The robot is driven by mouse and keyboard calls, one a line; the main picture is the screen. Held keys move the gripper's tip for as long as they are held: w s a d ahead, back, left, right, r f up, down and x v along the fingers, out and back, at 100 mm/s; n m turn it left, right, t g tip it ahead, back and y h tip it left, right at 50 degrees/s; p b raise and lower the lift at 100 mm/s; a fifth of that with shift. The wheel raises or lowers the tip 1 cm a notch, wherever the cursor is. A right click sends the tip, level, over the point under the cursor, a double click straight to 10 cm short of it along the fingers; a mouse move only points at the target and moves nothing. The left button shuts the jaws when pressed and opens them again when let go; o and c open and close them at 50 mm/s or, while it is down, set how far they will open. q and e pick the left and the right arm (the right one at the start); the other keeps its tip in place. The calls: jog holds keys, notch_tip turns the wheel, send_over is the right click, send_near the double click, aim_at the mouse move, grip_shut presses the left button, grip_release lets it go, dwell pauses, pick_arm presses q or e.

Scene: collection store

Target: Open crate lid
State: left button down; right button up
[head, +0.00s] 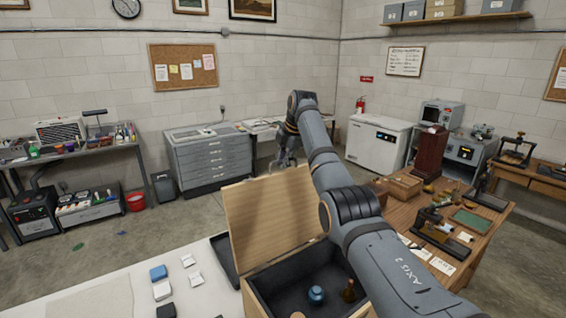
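The wooden crate (258,297) stands on the white table at the bottom centre, with a dark lining. Its plain wooden lid (270,212) stands raised and steeply tilted along the crate's far left side, so the crate is open. Inside I see a small blue pot (316,295) and a brown bottle-like piece (348,291). My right arm reaches over the crate's right part and hides some of it. My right gripper (284,162) hangs just beyond the lid's top edge. It is small and dark, and its finger opening is unclear. My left gripper is out of view.
Small blue, white and dark blocks (160,281) lie on the white table (120,280) left of the crate. A wooden bench (480,240) with instruments stands at right. Open floor lies beyond the table.

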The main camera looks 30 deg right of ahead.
jog(key=v, duration=1.2)
